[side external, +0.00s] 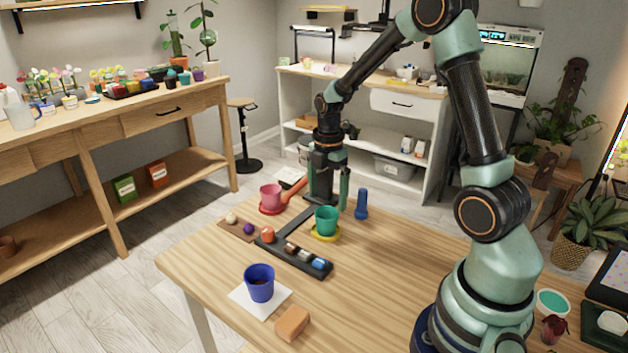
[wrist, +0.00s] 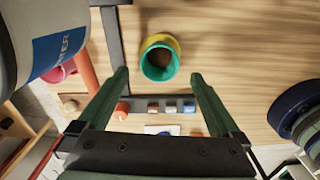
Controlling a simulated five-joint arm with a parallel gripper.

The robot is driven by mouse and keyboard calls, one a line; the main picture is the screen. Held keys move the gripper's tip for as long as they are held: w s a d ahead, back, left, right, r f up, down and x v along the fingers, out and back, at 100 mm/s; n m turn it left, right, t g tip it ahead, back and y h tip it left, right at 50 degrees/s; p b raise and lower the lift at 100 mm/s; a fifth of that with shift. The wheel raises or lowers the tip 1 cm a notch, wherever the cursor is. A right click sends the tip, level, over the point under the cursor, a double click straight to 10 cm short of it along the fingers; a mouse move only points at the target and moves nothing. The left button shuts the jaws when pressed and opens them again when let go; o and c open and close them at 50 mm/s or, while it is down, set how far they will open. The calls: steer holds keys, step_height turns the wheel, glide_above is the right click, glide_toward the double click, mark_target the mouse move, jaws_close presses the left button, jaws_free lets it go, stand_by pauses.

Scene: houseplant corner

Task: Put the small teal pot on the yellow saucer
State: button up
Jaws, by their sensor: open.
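The small teal pot (side external: 326,219) stands upright on the yellow saucer (side external: 325,238) near the table's far edge. In the wrist view I look into the teal pot's mouth (wrist: 160,62), and part of the yellow saucer's rim (wrist: 160,38) shows beyond it. My gripper (side external: 335,203) is open, pointing down just behind the pot in the side view. In the wrist view its fingertips (wrist: 160,76) are spread wide on either side of the pot's near edge, apart from it. Nothing is held between the fingers.
A pink pot (side external: 271,197) on a red saucer is to the left. A black tray (side external: 265,243) with small items lies in front. A dark blue pot (side external: 260,284) stands on white paper. A blue object (side external: 361,205) stands right.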

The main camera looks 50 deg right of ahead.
steer(key=s+a+r+m+t, duration=0.3)
steer(key=a+r+m, duration=0.5)
steer(key=r, duration=0.5)
steer(key=s+a+r+m+t, duration=0.2)
steer(key=s+a+r+m, duration=0.1)
steer(key=s+a+m, duration=0.3)
steer(key=m, duration=0.2)
steer(key=shift+s+a+m+t, duration=0.15)
steer(key=shift+m+t, duration=0.15)
steer(key=shift+m, duration=0.1)
